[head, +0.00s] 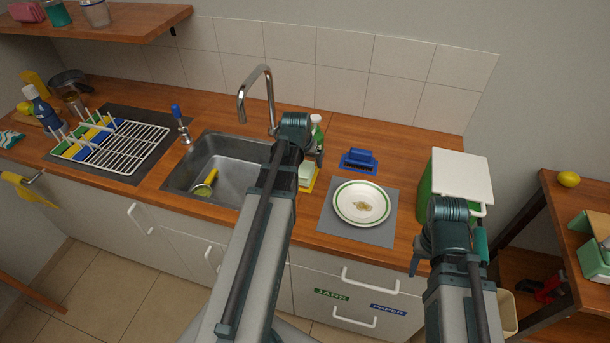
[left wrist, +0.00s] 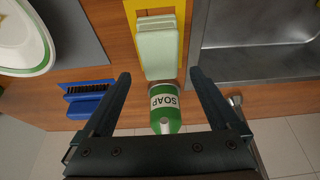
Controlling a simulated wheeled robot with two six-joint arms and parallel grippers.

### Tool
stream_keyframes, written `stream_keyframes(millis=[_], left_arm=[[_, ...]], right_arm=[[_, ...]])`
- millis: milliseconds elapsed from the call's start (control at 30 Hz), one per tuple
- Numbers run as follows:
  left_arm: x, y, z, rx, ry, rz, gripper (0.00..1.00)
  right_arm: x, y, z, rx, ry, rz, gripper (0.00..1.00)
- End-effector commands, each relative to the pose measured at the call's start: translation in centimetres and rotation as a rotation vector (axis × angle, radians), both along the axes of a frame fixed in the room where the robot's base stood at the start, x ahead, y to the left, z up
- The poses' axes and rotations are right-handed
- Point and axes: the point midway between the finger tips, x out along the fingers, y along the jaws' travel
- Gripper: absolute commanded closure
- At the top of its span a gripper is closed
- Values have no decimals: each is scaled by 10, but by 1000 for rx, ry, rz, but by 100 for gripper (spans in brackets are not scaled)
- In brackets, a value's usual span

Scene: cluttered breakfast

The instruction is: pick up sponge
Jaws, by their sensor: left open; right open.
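The sponge (head: 305,175) looks like a pale green block on a yellow holder (head: 312,183) right of the sink. It also shows in the left wrist view (left wrist: 158,50), at the top middle. My left gripper (head: 296,128) is open and empty above the counter. In the left wrist view its fingers (left wrist: 160,76) are spread, with the sponge beyond their tips, roughly midway across. A green soap bottle (left wrist: 164,108) shows between the fingers, next to the sponge. The head view does not show the left fingertips clearly. My right gripper (head: 447,252) is open in front of the counter's right end.
The sink (head: 230,165) and faucet (head: 262,85) are left of the sponge. A plate (head: 361,203) on a grey mat and a brush in a blue holder (head: 359,162) are to its right. A green-and-white bin (head: 461,172) stands farther right. A dish rack (head: 122,148) is far left.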

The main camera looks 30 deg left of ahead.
Motion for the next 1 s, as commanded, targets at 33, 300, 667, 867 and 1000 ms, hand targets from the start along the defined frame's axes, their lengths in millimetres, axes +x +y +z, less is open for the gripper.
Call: stream_keyframes(millis=[33, 300, 667, 867, 1000], left_arm=[[2, 1, -8, 0, 0, 0, 5], [13, 5, -40, 0, 0, 0, 5], [16, 5, -44, 0, 0, 0, 5], [16, 5, -44, 0, 0, 0, 41], [16, 5, -44, 0, 0, 0, 66]], right_arm=[[0, 0, -8, 0, 0, 0, 50], [0, 0, -40, 0, 0, 0, 50], [0, 0, -44, 0, 0, 0, 50], [0, 0, -44, 0, 0, 0, 50], [0, 0, -44, 0, 0, 0, 50]])
